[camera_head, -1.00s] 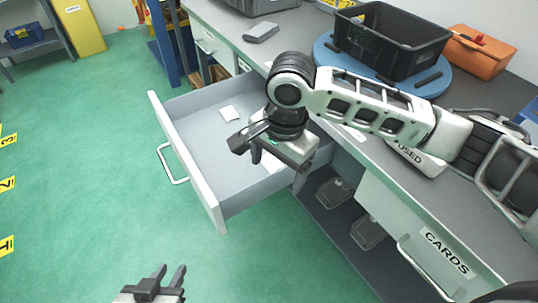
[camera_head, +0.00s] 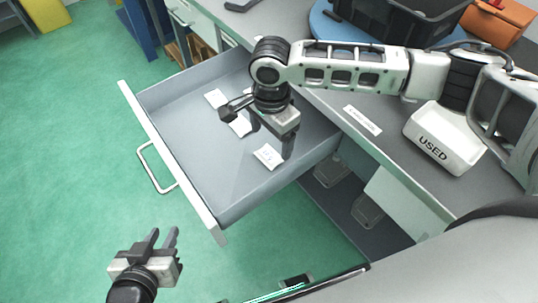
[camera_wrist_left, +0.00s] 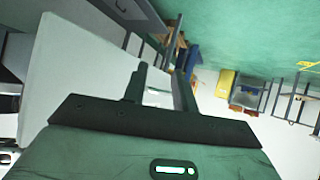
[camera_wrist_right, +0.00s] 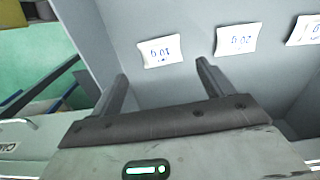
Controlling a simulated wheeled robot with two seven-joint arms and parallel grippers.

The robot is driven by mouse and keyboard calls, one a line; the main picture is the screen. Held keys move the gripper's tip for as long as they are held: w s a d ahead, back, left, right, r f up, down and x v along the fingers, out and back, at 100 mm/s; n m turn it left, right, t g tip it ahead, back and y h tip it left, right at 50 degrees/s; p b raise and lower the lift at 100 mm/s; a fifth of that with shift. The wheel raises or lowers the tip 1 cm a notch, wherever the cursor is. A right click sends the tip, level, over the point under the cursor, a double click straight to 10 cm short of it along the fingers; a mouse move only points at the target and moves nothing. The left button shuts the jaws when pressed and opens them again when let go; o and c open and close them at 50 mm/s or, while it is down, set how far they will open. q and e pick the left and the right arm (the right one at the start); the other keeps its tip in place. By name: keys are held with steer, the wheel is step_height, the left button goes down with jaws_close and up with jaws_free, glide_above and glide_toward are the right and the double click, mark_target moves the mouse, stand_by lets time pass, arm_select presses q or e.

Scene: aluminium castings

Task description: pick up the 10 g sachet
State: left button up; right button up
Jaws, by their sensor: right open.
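The 10 g sachet (camera_head: 268,156) is a small white packet lying flat in the open drawer (camera_head: 185,165), the nearest of three in a row. In the right wrist view its upside-down print reads 10 g (camera_wrist_right: 160,51). My right gripper (camera_head: 271,141) is open and empty, pointing down into the drawer, with its fingers close to this sachet. In the right wrist view the sachet shows beyond the gap between the fingertips (camera_wrist_right: 163,72); I cannot tell the height above it. My left gripper (camera_head: 163,232) is open and empty, outside the drawer over the floor.
A 20 g sachet (camera_head: 240,125) lies beside the 10 g one, partly behind my right gripper. A third sachet (camera_head: 215,98) lies farther back. Drawer walls surround them. A white USED tray (camera_head: 445,140) and a black crate (camera_head: 400,20) stand on the bench.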

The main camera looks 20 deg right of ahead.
mark_target(270, 153)
steer(key=shift+w+f+b, duration=0.15)
steer(key=shift+f+b, duration=0.15)
steer(key=shift+f, duration=2.65)
steer(key=c, duration=1.1)
